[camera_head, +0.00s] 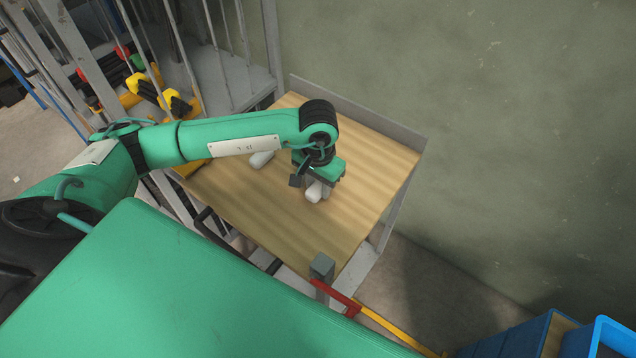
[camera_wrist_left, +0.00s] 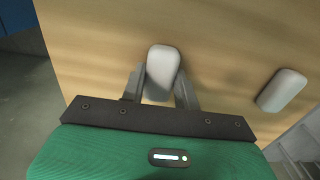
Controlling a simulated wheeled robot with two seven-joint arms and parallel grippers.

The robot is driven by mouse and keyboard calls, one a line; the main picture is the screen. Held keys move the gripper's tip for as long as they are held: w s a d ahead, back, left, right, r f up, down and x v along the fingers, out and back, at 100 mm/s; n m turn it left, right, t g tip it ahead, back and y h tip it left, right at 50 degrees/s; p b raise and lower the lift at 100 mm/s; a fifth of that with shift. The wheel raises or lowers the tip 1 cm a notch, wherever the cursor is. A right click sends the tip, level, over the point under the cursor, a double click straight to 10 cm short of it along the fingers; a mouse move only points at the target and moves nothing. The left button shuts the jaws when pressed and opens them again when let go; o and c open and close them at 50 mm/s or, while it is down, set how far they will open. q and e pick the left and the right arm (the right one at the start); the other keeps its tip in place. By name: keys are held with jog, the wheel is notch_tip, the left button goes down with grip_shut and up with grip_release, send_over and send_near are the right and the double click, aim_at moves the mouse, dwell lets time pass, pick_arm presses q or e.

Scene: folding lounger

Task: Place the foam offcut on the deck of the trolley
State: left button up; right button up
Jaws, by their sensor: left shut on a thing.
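A pale, rounded block, which looks like the foam offcut (camera_head: 314,193), is between the fingers of my left gripper (camera_head: 319,187). In the left wrist view the foam offcut (camera_wrist_left: 162,66) sticks out past the fingertips (camera_wrist_left: 160,86), which are shut on it. It is over the wooden deck (camera_head: 372,172), which looks like the trolley's. I cannot tell whether it touches the boards. A second similar pale block (camera_head: 261,160) lies on the deck, partly behind my left arm; it also shows in the left wrist view (camera_wrist_left: 282,91). My right gripper is not in view.
A grey raised lip (camera_head: 365,118) edges the deck's far side, close to the wall. Metal bars (camera_head: 225,60) and yellow-ended objects (camera_head: 140,85) stand at the upper left. A grey post (camera_head: 322,266) is at the near corner. Blue containers (camera_head: 605,338) are lower right. The deck's right part is clear.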

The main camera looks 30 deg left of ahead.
pick_arm(q)
jog(key=shift+f, duration=0.3)
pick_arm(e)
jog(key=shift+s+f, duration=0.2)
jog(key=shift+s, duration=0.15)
pick_arm(q)
jog(key=shift+f, duration=0.1)
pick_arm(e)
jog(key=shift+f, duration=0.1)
pick_arm(q)
jog(key=o, duration=0.9)
jog(key=shift+o, duration=0.2)
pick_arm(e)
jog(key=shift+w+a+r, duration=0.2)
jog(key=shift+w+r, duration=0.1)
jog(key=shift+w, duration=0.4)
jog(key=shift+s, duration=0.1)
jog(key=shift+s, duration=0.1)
